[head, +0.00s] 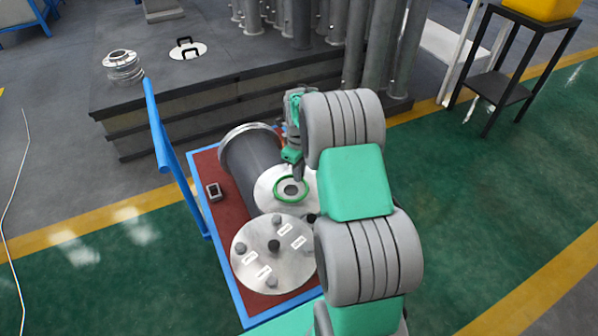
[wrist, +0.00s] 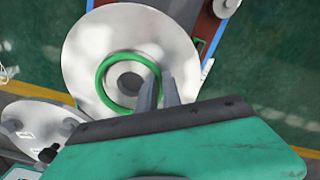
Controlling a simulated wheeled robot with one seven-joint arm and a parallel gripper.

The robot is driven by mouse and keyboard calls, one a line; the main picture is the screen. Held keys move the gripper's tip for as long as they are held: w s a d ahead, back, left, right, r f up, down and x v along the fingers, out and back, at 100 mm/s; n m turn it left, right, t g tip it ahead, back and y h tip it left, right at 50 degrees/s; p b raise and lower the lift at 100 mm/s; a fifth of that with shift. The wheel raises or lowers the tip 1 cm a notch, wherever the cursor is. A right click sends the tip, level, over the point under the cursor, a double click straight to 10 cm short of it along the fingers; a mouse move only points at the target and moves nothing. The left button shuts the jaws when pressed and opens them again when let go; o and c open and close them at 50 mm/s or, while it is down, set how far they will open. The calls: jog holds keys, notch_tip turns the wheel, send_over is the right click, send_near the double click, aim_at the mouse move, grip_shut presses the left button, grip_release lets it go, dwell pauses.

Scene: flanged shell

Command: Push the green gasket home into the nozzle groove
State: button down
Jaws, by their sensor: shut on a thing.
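The green gasket (head: 276,190) is a thin ring lying over the centre of the pale round nozzle flange (head: 264,183), around its dark bore. In the wrist view the gasket (wrist: 101,84) circles the bore on the nozzle face (wrist: 130,28). My gripper (head: 298,178) reaches in from above at the ring's far edge. In the wrist view my gripper (wrist: 160,88) has its two grey fingers close together on the ring's lower right, shut on it. The fingers hide that stretch of the ring. I cannot tell whether the gasket is seated in the groove.
The nozzle belongs to a dark grey shell (head: 248,158) on a red-topped cart with a blue frame and handle (head: 158,125). A bolted round cover (head: 256,262) lies in front of the nozzle. A small dark box (head: 213,191) sits at left. My arm hides the cart's right side.

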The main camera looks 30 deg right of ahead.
jog(key=shift+f, duration=0.15)
jog(key=c, duration=2)
grip_release()
jog(key=o, duration=0.6)
jog(key=shift+c, duration=0.2)
notch_tip(320, 180, up, 8)
jog(key=shift+f+p, duration=0.15)
jog(key=shift+p, duration=0.25)
